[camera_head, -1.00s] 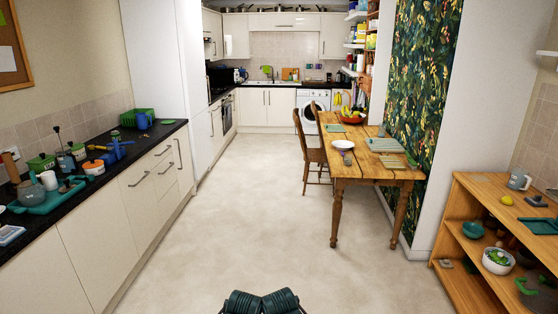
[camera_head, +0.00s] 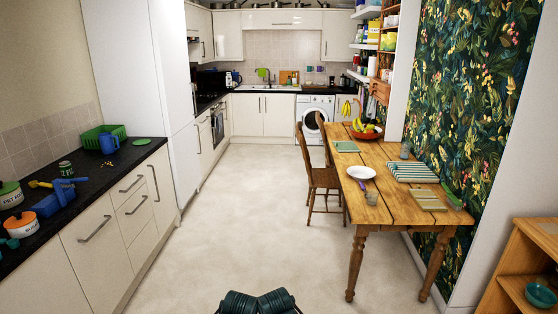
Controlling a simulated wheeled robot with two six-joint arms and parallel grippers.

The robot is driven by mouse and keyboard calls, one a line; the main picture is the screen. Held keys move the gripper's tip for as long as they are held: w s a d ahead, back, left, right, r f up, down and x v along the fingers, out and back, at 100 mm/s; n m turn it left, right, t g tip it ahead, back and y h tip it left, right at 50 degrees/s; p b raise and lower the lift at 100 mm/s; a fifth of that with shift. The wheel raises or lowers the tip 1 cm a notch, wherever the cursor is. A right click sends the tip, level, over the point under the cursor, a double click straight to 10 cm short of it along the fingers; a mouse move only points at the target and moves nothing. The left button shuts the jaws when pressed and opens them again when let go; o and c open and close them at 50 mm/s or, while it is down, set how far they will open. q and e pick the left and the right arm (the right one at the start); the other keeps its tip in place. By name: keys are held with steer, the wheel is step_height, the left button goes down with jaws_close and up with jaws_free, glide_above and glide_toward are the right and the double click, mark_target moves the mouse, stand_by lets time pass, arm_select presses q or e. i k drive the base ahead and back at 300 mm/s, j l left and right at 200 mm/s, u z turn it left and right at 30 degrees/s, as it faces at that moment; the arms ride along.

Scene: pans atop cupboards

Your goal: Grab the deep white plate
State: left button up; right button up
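A round white plate (camera_head: 361,172) with a raised rim lies on the wooden dining table (camera_head: 390,205), near its left edge. It looks like the deep white plate, though its depth is hard to judge from here. Neither of my grippers shows. Only dark ribbed parts of my own body are at the bottom middle, well short of the table.
Two wooden chairs (camera_head: 322,180) stand at the table's left side. A fruit bowl (camera_head: 366,132), a striped cloth (camera_head: 411,172) and a small purple-handled item (camera_head: 370,196) share the table. The counter (camera_head: 75,195) lines the left. Open floor (camera_head: 240,215) lies between.

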mark_target(361, 173)
steer(key=i+z, duration=0.15)
steer(key=i, duration=0.35)
steer(key=i+j+z, duration=0.15)
steer(key=i, duration=0.3)
steer(key=i+j+z, duration=0.15)
steer(key=i, duration=0.3)
steer(key=i+j+z, duration=0.15)
steer(key=i+z, duration=0.25)
steer(key=i+j+z, duration=0.15)
steer(key=z, duration=0.25)
steer(key=i+j+z, duration=0.25)
steer(key=z, duration=0.15)
steer(key=i+j+z, duration=0.15)
steer(key=j+z, duration=0.2)
steer(key=j, duration=0.15)
steer(key=i+j+z, duration=0.2)
steer(key=j, duration=0.15)
steer(key=j+z, duration=0.15)
steer(key=j, duration=0.15)
steer(key=i+j+z, duration=0.2)
steer(key=j, duration=0.2)
steer(key=i, duration=0.35)
